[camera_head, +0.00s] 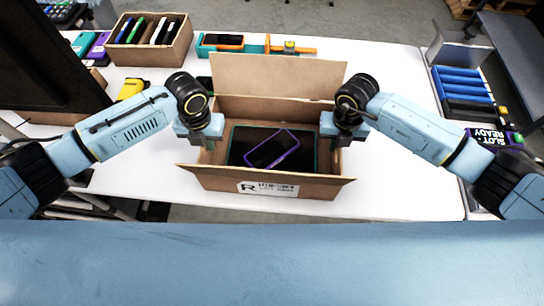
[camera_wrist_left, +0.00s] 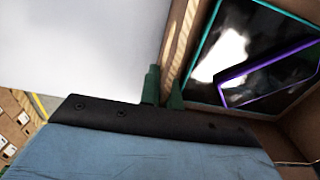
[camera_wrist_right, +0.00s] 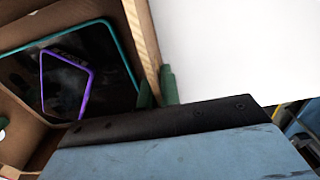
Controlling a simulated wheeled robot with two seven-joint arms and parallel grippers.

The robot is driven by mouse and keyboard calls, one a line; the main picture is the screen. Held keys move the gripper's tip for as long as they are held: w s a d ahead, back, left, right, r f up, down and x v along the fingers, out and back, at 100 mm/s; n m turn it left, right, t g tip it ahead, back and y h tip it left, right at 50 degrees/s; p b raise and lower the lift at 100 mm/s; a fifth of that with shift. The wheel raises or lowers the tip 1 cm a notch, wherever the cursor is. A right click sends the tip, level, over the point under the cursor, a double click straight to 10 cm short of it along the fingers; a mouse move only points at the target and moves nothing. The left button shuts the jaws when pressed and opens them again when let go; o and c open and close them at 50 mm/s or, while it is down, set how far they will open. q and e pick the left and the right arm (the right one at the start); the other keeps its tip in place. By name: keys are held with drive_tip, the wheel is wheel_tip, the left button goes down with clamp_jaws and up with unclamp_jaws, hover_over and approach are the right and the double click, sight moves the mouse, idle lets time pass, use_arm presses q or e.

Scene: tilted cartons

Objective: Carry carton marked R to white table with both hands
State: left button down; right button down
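The carton marked R (camera_head: 225,185) is an open brown box with its flaps spread and a white R label on its front wall. Inside lie a dark teal-edged tablet (camera_head: 236,145) and a smaller purple-edged device (camera_head: 272,150). My left gripper (camera_wrist_left: 163,92) has its green fingers on both sides of the left wall, shut on it. My right gripper (camera_wrist_right: 157,88) is shut on the opposite wall in the same way. The carton is over the white table (camera_head: 400,190) near its front edge; I cannot tell whether its bottom touches it.
A carton of upright devices (camera_head: 150,40) stands at the back left, with a yellow item (camera_head: 131,88) in front of it. A teal and orange tool set (camera_head: 255,45) lies behind the carton. A bin of blue items (camera_head: 462,85) stands at the right.

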use_arm(q)
drive_tip(key=c, duration=1.7)
unclamp_jaws()
drive_tip(key=shift+a, duration=0.15)
drive_tip(key=shift+c, duration=0.2)
use_arm(e)
drive_tip(key=c, duration=1.7)
unclamp_jaws()
drive_tip(key=shift+d+f, duration=0.1)
drive_tip(key=shift+d, duration=0.05)
drive_tip(key=shift+c, duration=0.2)
use_arm(q)
drive_tip(key=shift+o, duration=0.6)
use_arm(e)
drive_tip(key=shift+o, duration=0.6)
use_arm(q)
wheel_tip(320, 180, up, 12)
drive_tip(key=shift+f, duration=0.2)
drive_tip(key=shift+r, duration=0.15)
use_arm(e)
drive_tip(key=shift+r, duration=0.25)
wheel_tip(320, 180, up, 12)
drive_tip(key=shift+f, duration=0.2)
